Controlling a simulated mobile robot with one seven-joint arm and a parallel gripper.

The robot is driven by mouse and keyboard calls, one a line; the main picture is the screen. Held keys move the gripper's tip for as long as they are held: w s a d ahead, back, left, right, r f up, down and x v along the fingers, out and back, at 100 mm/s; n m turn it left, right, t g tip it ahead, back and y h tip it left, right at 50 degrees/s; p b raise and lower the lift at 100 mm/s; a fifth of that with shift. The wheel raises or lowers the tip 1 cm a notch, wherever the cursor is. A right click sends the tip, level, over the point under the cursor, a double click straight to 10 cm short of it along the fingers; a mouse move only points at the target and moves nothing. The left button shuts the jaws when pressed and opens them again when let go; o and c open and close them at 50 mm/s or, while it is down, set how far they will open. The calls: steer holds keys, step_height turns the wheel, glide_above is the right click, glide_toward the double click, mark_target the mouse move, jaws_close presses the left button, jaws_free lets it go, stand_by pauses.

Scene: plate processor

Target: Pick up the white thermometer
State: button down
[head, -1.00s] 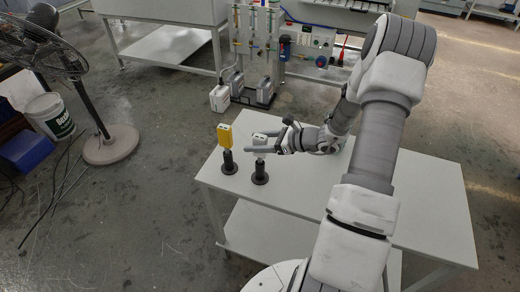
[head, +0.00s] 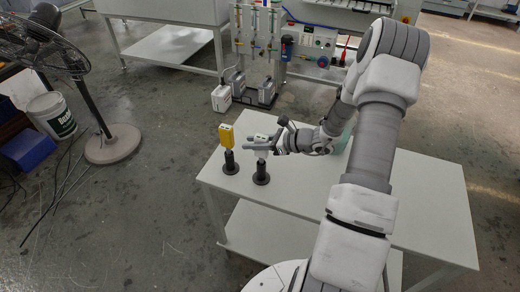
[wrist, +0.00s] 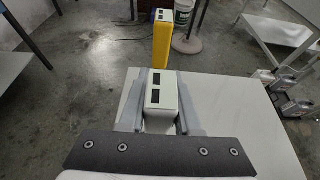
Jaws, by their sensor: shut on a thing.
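The white thermometer (head: 262,138) is a small pale box with dark windows on its top face, upright above a black stand (head: 261,174) on the table. My gripper (head: 259,146) reaches it from the right and is shut on it. In the wrist view the white thermometer (wrist: 162,92) sits between the two grey fingers of my gripper (wrist: 160,112), one along each side. Its lower part is hidden there by the dark gripper bar. I cannot tell whether it is clear of its stand.
A yellow meter (head: 226,135) stands on another black stand (head: 230,163) just to the left; it shows beyond the fingers in the wrist view (wrist: 163,42). The white table (head: 300,190) is mostly bare in front. A fan (head: 110,140) stands on the floor at left.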

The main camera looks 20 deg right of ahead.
step_height(320, 180, up, 20)
steer(key=p, duration=0.7)
stand_by(0.4)
